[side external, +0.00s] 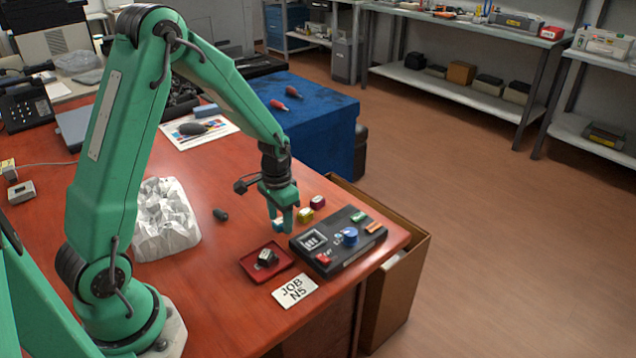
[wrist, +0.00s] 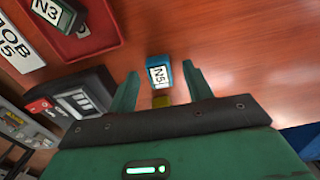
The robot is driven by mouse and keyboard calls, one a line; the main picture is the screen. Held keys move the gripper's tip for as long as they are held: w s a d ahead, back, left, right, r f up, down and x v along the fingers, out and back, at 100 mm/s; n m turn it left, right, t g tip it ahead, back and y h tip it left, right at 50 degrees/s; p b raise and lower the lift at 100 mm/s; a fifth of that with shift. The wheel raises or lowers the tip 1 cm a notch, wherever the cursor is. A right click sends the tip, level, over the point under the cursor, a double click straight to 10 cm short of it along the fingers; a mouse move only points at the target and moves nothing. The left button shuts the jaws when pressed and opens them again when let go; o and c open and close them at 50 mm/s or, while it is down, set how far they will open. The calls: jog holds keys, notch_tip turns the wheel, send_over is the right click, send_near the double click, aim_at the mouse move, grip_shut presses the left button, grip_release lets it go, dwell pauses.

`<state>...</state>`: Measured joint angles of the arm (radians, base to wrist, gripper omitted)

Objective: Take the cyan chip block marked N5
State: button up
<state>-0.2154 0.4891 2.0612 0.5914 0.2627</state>
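The cyan chip block (wrist: 158,74) marked N5 stands on the red-brown desk in the wrist view, its white label facing the gripper. In the side external view the cyan block (side external: 277,226) is partly hidden behind my fingers. My gripper (side external: 281,224) points down over it. In the wrist view my gripper (wrist: 160,70) is open, one finger on each side of the block, with visible gaps. Whether the fingertips are down at its height is hard to tell. A white card (side external: 295,291) reads JOB N5.
A yellow block (side external: 305,215) and a dark red block (side external: 317,202) stand close beside the cyan one. A black block (side external: 267,258), marked N3 in the wrist view, sits in a red tray (side external: 248,262). A black device (side external: 325,262) with a blue knob lies near the desk edge.

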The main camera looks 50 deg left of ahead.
aim_at(281, 220)
jog(key=c, duration=1)
jog(key=shift+r, duration=0.1)
jog(key=shift+r, duration=0.75)
notch_tip(281, 220, up, 2)
jog(key=shift+r, duration=0.15)
jog(key=s+d+r, duration=0.1)
jog(key=d+r, duration=0.1)
jog(key=d, duration=0.1)
jog(key=s+d+r, duration=0.1)
jog(key=d+r, duration=0.1)
jog(key=d, duration=0.2)
jog(key=s+d+r, duration=0.1)
jog(key=d+r, duration=0.2)
jog(key=d, duration=0.1)
jog(key=shift+s, duration=0.4)
jog(key=shift+w, duration=0.15)
